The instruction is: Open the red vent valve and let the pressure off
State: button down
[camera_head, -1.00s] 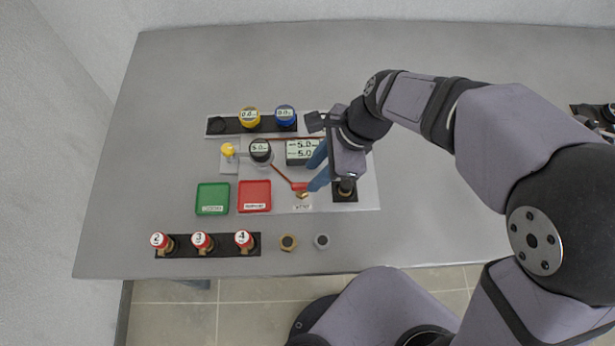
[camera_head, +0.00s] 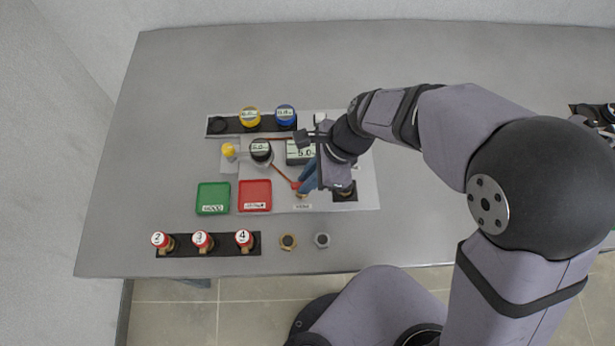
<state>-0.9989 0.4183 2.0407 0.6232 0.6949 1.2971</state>
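The red vent valve (camera_head: 297,186) sits at the front of the light panel, above a small white label (camera_head: 303,207). A thin red line runs to it from the upper left. My gripper (camera_head: 308,182) has its blue fingers down at the right side of the valve and partly covers it. I cannot tell whether the fingers touch or hold the red handle, or how wide they are apart. A display (camera_head: 298,156) behind the fingers is partly hidden; its lower row seems to read 5.0. A round black gauge (camera_head: 260,150) stands left of it, its reading blurred.
A yellow knob (camera_head: 228,150) is left of the gauge. Yellow (camera_head: 250,117) and blue (camera_head: 285,115) gauges stand in a black rack behind. Green (camera_head: 213,198) and red (camera_head: 255,195) trays lie front left. Several red-capped fittings (camera_head: 202,241) and two nuts (camera_head: 288,242) line the front.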

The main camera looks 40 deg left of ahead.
jog(key=shift+n, duration=0.3)
jog(key=n+p, duration=0.1)
jog(key=n+h+p, duration=0.1)
jog(key=n+g, duration=0.1)
jog(key=n, duration=0.1)
jog(key=shift+w+a+r+h+p, duration=0.15)
jog(key=shift+a+h+p, duration=0.15)
jog(key=shift+p, duration=0.1)
jog(key=n+h+p, duration=0.1)
jog(key=n, duration=0.3)
jog(key=shift+a+n+h+p, duration=0.2)
jog(key=shift+n+h+p, duration=0.15)
jog(key=shift+n+h, duration=0.05)
jog(key=n, duration=0.1)
jog(key=n+h, duration=0.1)
jog(key=n, duration=0.2)
jog(key=shift+a+h+p, duration=0.25)
jog(key=shift+h+p, duration=0.05)
jog(key=shift+p, duration=0.1)
jog(key=n+t+h, duration=0.1)
jog(key=n, duration=0.3)
jog(key=shift+a, duration=0.2)
jog(key=shift+n, duration=0.4)
jog(key=c, duration=1.8)
grip_release()
jog(key=shift+o, duration=0.2)
